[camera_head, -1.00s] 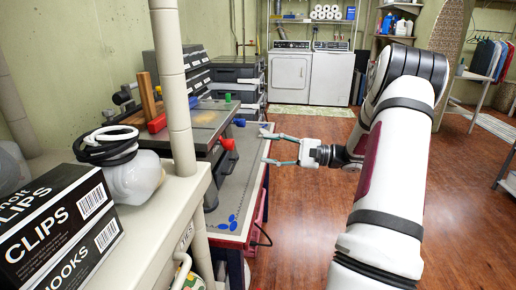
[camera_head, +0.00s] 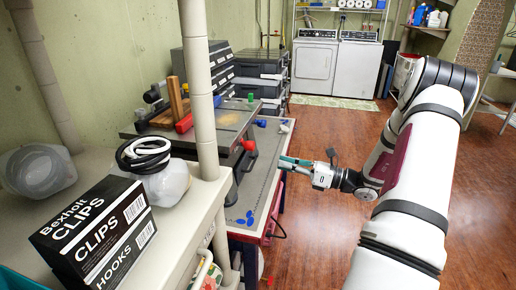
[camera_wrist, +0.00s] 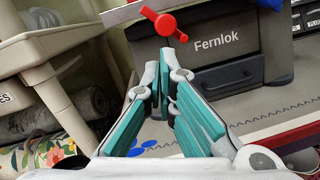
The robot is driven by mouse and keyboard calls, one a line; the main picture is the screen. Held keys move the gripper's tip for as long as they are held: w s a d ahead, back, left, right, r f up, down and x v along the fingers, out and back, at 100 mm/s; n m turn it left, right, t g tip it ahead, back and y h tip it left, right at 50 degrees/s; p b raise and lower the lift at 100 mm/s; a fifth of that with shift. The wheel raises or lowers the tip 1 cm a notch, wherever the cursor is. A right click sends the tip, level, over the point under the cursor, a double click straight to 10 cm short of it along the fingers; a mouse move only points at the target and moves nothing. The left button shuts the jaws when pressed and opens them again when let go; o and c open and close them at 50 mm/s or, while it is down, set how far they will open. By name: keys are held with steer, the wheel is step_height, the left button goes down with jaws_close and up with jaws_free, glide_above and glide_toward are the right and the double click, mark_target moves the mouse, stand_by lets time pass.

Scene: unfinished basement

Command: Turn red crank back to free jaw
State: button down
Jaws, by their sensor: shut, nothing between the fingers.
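The red crank (camera_wrist: 165,22) is on the front of a grey machine marked Fernlok (camera_wrist: 280,58), at the top of the wrist view. In the head view the red crank (camera_head: 250,146) shows small on the machine's side. My gripper (camera_wrist: 160,68), with teal finger pads, is shut and empty. It is below the crank in the wrist view and apart from it. In the head view my gripper (camera_head: 283,162) is to the right of the crank. A red block (camera_head: 183,124) and an upright wooden piece (camera_head: 176,96) sit on the machine's left side.
The machine stands on a grey-topped bench (camera_head: 262,185) with several blue pieces. A beige shelf (camera_head: 190,185) with a post (camera_head: 203,100) and a clips box (camera_head: 95,232) stands nearer at left. The wood floor (camera_head: 320,230) is open at right.

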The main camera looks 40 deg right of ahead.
mark_target(244, 145)
steer(key=s+a+f+m+h+p, duration=0.1)
steer(key=s+a+m+h+p, duration=0.25)
steer(key=m, duration=0.95)
steer(key=w+a+r+y+p, duration=0.1)
steer(key=w+a+y, duration=0.1)
steer(key=w, duration=1)
steer(key=shift+w, duration=0.15)
steer(key=shift+w+d+f+n+t+y+b, duration=0.1)
steer(key=shift+w+d+n+t+y+b, duration=0.1)
steer(key=shift+n, duration=0.45)
steer(key=shift+w+d+f+n+t+y+b, duration=0.1)
steer(key=shift+d+n+b, duration=0.1)
steer(key=shift+n, duration=0.45)
steer(key=shift+w+d+r+n+g+y+b, duration=0.4)
steer(key=shift+d+n+y+b, duration=0.25)
steer(key=shift+n, duration=2.7)
steer(key=shift+w+d+r+n+g+y+b, duration=0.35)
steer(key=shift+n+y+b, duration=0.5)
steer(key=shift+n, duration=2.55)
steer(key=shift+w+d+r+n+g+y+b, duration=0.25)
steer(key=shift+w+d+r+n+y+b, duration=0.4)
steer(key=shift+n, duration=2.7)
